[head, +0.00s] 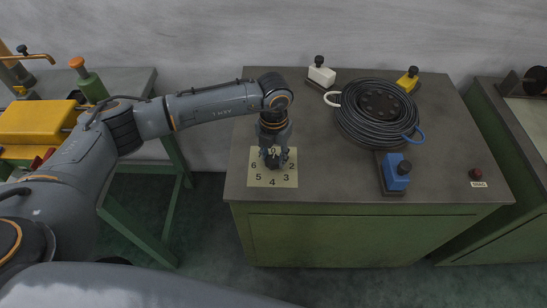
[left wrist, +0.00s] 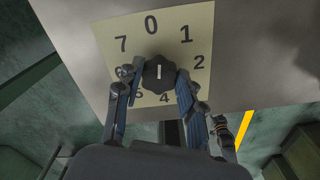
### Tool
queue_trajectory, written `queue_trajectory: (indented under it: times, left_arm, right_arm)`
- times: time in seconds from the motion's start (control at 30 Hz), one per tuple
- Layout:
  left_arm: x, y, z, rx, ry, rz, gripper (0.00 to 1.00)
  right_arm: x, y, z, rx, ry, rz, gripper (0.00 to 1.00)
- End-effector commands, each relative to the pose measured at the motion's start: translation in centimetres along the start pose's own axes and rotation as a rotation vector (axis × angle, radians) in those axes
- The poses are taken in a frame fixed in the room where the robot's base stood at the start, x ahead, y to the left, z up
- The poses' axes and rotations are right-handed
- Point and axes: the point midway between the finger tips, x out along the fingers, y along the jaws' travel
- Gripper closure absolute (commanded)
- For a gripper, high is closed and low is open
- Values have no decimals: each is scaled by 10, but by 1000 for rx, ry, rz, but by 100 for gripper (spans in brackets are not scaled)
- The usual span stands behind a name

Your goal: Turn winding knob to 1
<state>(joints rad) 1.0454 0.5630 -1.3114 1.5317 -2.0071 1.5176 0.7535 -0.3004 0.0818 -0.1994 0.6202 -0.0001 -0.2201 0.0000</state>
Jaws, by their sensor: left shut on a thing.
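The winding knob (left wrist: 158,74) is a round dark knob with a short white mark, on a cream dial plate (head: 262,180) numbered around it. In the left wrist view the mark points up, close to the 0 and well short of the 1. My left gripper (head: 273,158) comes down over the knob from above. In the left wrist view its two fingers (left wrist: 159,80) are closed on either side of the knob. In the head view the gripper hides most of the knob and the upper digits.
The dial plate lies at the front left of a green cabinet's grey top (head: 330,185). Behind and right are a coiled black cable (head: 375,135), a white block (head: 321,76), a yellow block (head: 407,82), a blue block (head: 396,172) and a red button (head: 476,174).

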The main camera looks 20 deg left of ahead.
Motion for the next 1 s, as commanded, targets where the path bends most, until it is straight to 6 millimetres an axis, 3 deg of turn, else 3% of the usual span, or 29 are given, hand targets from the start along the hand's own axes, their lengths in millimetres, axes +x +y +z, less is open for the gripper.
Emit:
queue_trajectory:
  times: [0.1,0.5,1.0]
  left_arm:
    - [5,0,1,97,-3,0,94]
    - [4,-2,1,417,-4,1,94]
    - [0,-2,0,593,-2,1,94]
  right_arm:
    - [18,0,2,0,0,0,49]
    - [57,-1,5,0,0,-1,49]
    - [75,-5,6,1,1,-4,49]
